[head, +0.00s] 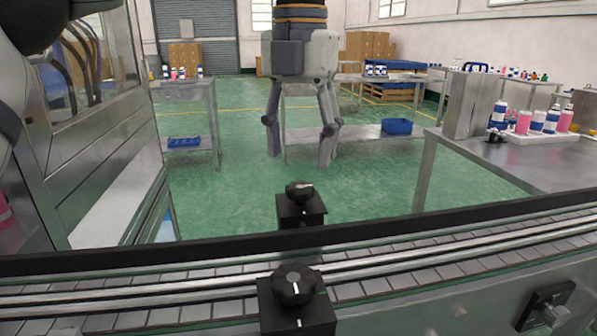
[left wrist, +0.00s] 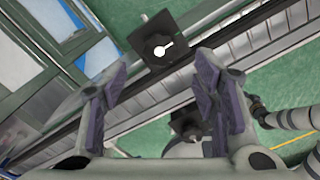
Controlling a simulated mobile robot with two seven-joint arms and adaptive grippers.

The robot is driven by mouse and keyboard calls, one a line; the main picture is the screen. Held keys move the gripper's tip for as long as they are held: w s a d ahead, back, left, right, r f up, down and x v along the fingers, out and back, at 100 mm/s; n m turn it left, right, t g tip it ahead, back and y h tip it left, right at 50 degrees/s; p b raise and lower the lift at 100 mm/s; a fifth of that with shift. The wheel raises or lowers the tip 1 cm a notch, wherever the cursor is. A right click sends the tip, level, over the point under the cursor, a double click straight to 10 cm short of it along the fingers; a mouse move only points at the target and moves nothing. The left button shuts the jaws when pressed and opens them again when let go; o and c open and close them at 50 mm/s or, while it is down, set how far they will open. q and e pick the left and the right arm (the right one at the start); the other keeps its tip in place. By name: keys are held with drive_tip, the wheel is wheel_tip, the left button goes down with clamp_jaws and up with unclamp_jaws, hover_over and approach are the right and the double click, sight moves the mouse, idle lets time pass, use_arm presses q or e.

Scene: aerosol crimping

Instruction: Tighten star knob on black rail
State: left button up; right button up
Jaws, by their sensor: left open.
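A black star knob (head: 293,285) with a white mark sits on a black block at the near side of the conveyor. A second black knob (head: 300,192) sits on a block beyond the black rail (head: 120,262), which runs along the conveyor's far edge. In the left wrist view, one knob (left wrist: 158,47) with a white mark shows on a black plate above the fingertips. Another dark knob (left wrist: 188,122) shows lower, between the fingers. My left gripper (left wrist: 160,85) is open and empty, spread above the conveyor. My right gripper does not show.
The conveyor (head: 400,262) crosses the front. A glazed machine (head: 85,130) stands at left. A table (head: 510,165) at right carries spray cans (head: 537,122). Another robot (head: 300,60) stands behind. Green floor between is clear.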

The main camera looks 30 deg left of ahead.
sight(300, 186)
use_arm(q)
wheel_tip(300, 186, down, 6)
drive_tip(key=shift+w+r, duration=0.15)
drive_tip(key=shift+r, duration=0.1)
drive_tip(key=c, duration=1.2)
